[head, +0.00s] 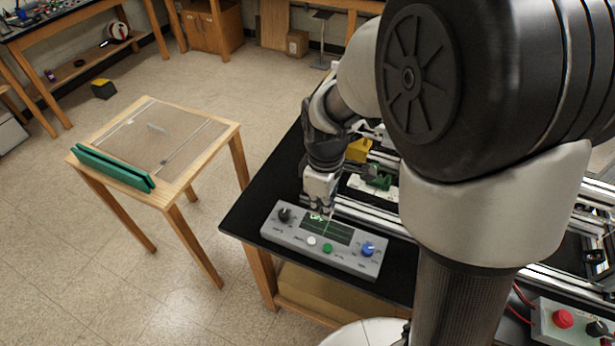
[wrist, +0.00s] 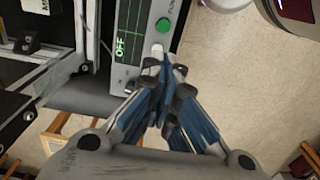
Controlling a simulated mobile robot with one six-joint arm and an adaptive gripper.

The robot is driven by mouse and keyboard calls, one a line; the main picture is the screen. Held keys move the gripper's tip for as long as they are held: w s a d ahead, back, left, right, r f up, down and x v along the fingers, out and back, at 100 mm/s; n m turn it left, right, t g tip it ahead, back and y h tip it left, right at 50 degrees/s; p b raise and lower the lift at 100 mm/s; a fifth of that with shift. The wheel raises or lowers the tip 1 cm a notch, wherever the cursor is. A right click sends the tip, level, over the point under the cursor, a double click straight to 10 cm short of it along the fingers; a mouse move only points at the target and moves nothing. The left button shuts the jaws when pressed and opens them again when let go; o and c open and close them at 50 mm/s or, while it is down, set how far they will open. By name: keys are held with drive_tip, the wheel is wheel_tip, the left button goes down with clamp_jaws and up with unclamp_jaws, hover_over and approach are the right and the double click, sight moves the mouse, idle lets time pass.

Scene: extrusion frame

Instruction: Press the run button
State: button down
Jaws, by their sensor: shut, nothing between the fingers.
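A grey control panel (head: 272,233) lies on the black tabletop in the head view, with a dark display (head: 326,231) reading green text. The wrist view shows the display (wrist: 120,46) with "OFF" on it. A green button (head: 327,248) and a white button (head: 311,241) sit along its front part; their labels are too small to read. In the wrist view the green button (wrist: 163,25) is clear, and the white button (wrist: 157,47) is close to my fingertips. My gripper (wrist: 164,62) is shut and empty, pointing down over the panel. Contact cannot be told.
A black knob (head: 284,214) and a blue knob (head: 368,249) stand on the panel. Aluminium rails (head: 375,217) and a green part (head: 378,180) lie behind it. Another box has a red button (head: 563,318). A wooden table (head: 205,135) stands left, with open floor between.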

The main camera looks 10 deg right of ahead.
drive_tip(key=shift+f, duration=0.1)
drive_tip(key=b, duration=0.4)
approach(320, 249)
drive_tip(key=f, duration=0.3)
drive_tip(key=w+f, duration=0.1)
drive_tip(key=f, duration=0.1)
drive_tip(key=shift+f, duration=0.25)
drive_tip(key=shift+s+f+b, duration=0.1)
drive_tip(key=shift+f+b, duration=0.3)
drive_tip(key=shift+f, duration=0.4)
drive_tip(key=shift+s+f, duration=0.2)
drive_tip(key=shift+s, duration=0.15)
drive_tip(key=r+p, duration=0.2)
drive_tip(key=r, duration=0.1)
drive_tip(key=w+r+p, duration=0.1)
drive_tip(key=r+p, duration=0.1)
drive_tip(key=shift+a+r, duration=0.1)
wheel_tip(320, 249, up, 10)
drive_tip(key=p, duration=0.1)
drive_tip(key=shift+p, duration=0.35)
